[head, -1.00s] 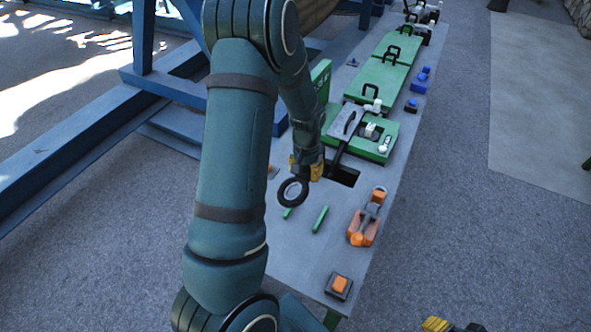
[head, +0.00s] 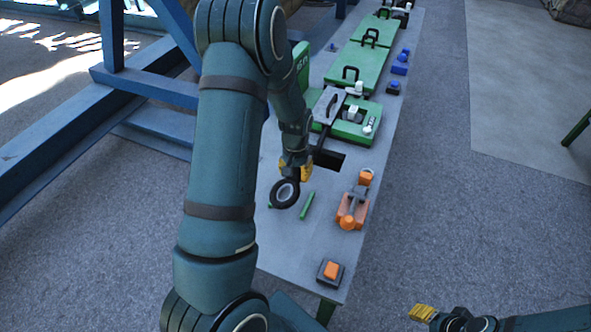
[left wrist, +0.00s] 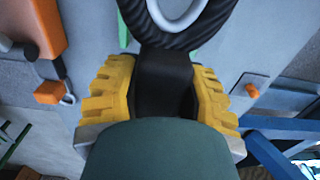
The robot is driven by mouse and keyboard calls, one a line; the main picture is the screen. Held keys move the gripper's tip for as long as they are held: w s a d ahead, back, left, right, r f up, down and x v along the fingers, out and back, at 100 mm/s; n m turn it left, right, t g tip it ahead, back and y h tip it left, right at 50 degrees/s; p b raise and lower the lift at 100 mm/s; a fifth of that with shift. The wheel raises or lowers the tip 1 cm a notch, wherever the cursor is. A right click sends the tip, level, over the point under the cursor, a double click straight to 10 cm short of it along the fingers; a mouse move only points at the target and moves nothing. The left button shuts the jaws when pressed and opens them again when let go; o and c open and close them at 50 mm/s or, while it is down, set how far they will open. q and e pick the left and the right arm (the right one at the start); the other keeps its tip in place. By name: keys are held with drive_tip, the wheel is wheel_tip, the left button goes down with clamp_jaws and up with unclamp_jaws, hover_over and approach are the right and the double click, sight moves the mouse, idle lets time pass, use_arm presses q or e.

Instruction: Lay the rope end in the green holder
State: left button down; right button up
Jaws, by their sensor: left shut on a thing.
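My left gripper (head: 296,168) is shut on the black rope end (left wrist: 165,85), just below its eye. The eye is a dark ring with a grey lining; it hangs over the table in the head view (head: 285,193). The green holder appears as two short green bars on the grey table. The right bar (head: 307,206) shows whole, and the left one is mostly hidden behind the ring. Whether the ring touches them I cannot tell. My right gripper (head: 422,313) is low in the head view, off the table; its yellow fingers are too small to read.
An orange clamp-like device (head: 352,208) and an orange button box (head: 330,271) stand right of and nearer than the bars. Behind are a dark table opening (head: 328,159), a grey-handled lever (head: 328,106) and green panels (head: 358,68). A blue frame (head: 150,88) stands left.

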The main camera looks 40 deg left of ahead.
use_arm(q)
wheel_tip(320, 180, down, 5)
drive_tip(key=b, duration=0.3)
drive_tip(key=shift+f+b, duration=0.2)
drive_tip(key=shift+b, duration=0.1)
drive_tip(key=shift+f+b, duration=0.95)
drive_tip(key=shift+f, duration=0.4)
drive_tip(key=shift+c, duration=2.4)
unclamp_jaws()
wheel_tip(320, 180, up, 12)
drive_tip(key=shift+r, duration=0.1)
